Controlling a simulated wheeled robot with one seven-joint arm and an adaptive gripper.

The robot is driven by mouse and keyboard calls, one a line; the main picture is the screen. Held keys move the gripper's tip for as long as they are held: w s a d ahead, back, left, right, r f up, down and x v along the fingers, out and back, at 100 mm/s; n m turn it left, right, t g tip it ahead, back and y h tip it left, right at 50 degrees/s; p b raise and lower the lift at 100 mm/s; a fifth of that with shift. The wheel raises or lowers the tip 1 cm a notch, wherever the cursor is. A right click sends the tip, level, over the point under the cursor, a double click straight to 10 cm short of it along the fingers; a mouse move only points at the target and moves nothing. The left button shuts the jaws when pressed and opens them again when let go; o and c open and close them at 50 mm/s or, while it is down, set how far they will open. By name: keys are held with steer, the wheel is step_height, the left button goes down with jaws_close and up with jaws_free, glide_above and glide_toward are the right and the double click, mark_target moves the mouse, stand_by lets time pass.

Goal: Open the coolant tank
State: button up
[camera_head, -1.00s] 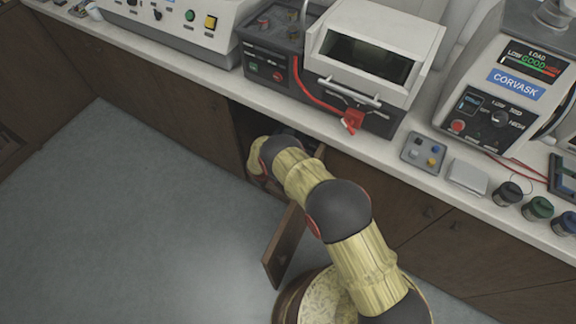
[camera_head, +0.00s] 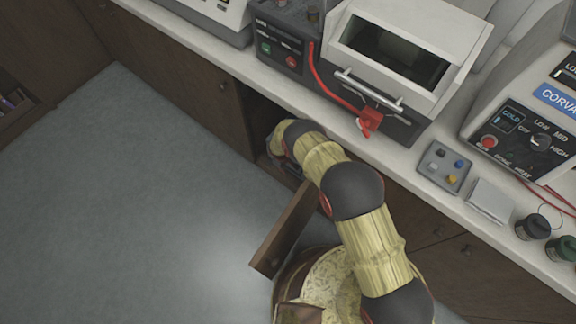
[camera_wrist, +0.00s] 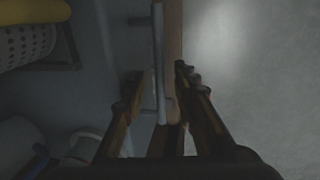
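No part in view is clearly the coolant tank. An open wooden cabinet door (camera_head: 285,228) stands out from the cabinet below the counter. In the wrist view the door's edge (camera_wrist: 174,50), with a grey bar-like handle (camera_wrist: 158,60) beside it, runs between the fingers of my gripper (camera_wrist: 158,88). The fingers are spread, one on each side of them; contact cannot be told. In the head view my arm reaches into the dark cabinet opening (camera_head: 258,112), and the gripper is mostly hidden there.
Inside the cabinet, the wrist view shows a white perforated basket (camera_wrist: 28,42), a yellow object (camera_wrist: 30,10) and pale containers with a blue part (camera_wrist: 38,160). The counter above holds a white lidded machine (camera_head: 415,35) with a red cable. Grey floor (camera_head: 120,220) is open at left.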

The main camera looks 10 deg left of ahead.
steer(key=shift+f, duration=0.15)
steer(key=shift+c, duration=1)
jaws_close()
